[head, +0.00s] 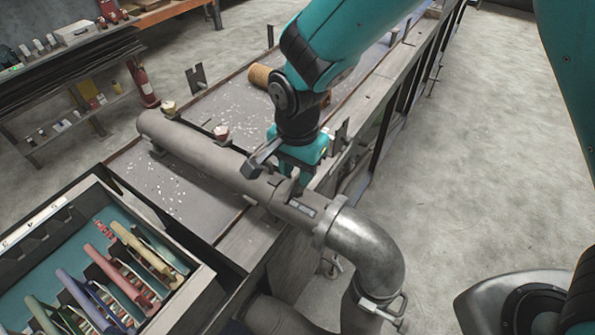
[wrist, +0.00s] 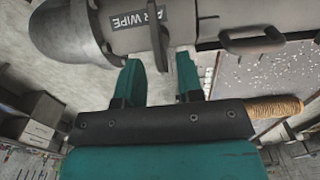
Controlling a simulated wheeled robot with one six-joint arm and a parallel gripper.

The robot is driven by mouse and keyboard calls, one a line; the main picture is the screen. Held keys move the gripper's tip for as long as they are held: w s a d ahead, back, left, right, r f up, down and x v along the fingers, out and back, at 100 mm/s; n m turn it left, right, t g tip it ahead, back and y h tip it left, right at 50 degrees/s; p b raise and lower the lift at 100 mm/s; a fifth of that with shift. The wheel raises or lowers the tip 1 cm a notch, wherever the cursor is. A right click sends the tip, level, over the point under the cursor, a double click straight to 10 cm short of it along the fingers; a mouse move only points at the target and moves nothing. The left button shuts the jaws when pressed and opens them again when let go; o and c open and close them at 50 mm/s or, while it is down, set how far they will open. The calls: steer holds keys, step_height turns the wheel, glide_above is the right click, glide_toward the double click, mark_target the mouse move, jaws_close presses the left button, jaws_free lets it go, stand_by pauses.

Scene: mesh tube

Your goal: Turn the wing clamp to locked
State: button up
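A grey pipe (head: 195,148) runs across the bench into a metal elbow (head: 368,245). In the wrist view, a dark upright wing (wrist: 158,36), which looks like the wing clamp, stands on the pipe beside the AIR WIPE label (wrist: 125,20). My gripper (wrist: 159,62) is open, with one teal finger on each side of the wing's line. The fingertips are close to the pipe; I cannot tell whether they touch the wing. In the head view my gripper (head: 290,180) is over the pipe near the label and largely hides the wing.
A curved handle (wrist: 251,42) projects from the pipe beside the gripper. A crate of colored tools (head: 190,262) stands at lower left. A cord-wrapped cylinder (head: 260,76) lies on the bench behind my arm. Open floor (head: 480,130) is at right.

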steer(key=shift+f, duration=1.5)
steer(key=shift+c, duration=0.5)
jaws_close()
